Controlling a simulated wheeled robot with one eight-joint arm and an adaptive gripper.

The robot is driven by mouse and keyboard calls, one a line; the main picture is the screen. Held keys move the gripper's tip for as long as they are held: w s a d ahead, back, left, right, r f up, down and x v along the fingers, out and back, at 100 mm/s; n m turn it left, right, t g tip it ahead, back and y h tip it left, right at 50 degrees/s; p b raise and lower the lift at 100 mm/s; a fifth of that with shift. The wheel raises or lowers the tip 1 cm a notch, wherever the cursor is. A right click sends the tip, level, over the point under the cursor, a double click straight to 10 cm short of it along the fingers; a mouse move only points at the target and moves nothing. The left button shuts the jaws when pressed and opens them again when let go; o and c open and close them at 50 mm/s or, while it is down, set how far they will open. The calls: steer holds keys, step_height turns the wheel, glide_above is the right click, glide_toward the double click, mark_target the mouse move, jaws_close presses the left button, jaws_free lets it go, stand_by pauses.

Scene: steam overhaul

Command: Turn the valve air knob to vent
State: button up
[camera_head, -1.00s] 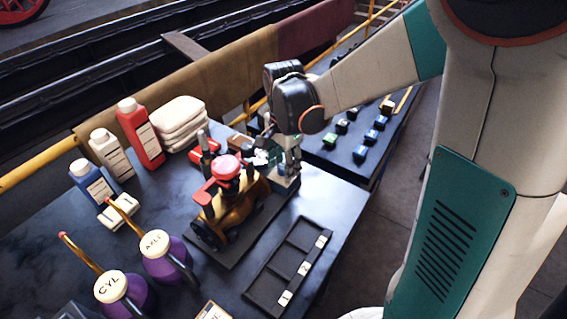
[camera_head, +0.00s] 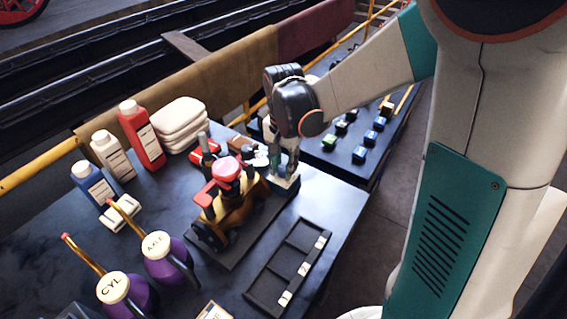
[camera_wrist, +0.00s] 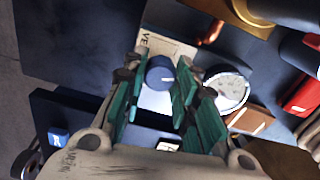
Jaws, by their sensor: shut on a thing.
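The blue round knob (camera_wrist: 160,70) sits on a pale label plate (camera_wrist: 180,47) in the wrist view, with a short white line on its face. Letters starting "VE" show at the plate's upper left; the rest of the lettering is hidden or unreadable. My gripper (camera_wrist: 158,78) is shut on the knob, with one green finger on each side. In the head view my gripper (camera_head: 281,164) points down at the right end of the brass and black valve (camera_head: 229,209). The knob is hidden there.
A round white gauge (camera_wrist: 229,91) is close to the right finger in the wrist view. On the table stand purple oil cans (camera_head: 166,258), a red bottle (camera_head: 141,136), folded cloths (camera_head: 178,122) and a dark divided tray (camera_head: 268,287). Table space right of the tray is clear.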

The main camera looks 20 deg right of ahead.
mark_target(284, 168)
steer(key=n, duration=0.3)
steer(key=shift+n+p, duration=0.3)
steer(key=shift+n, duration=2)
steer(key=o, duration=1.1)
step_height(284, 168, up, 12)
steer(key=shift+s, duration=0.1)
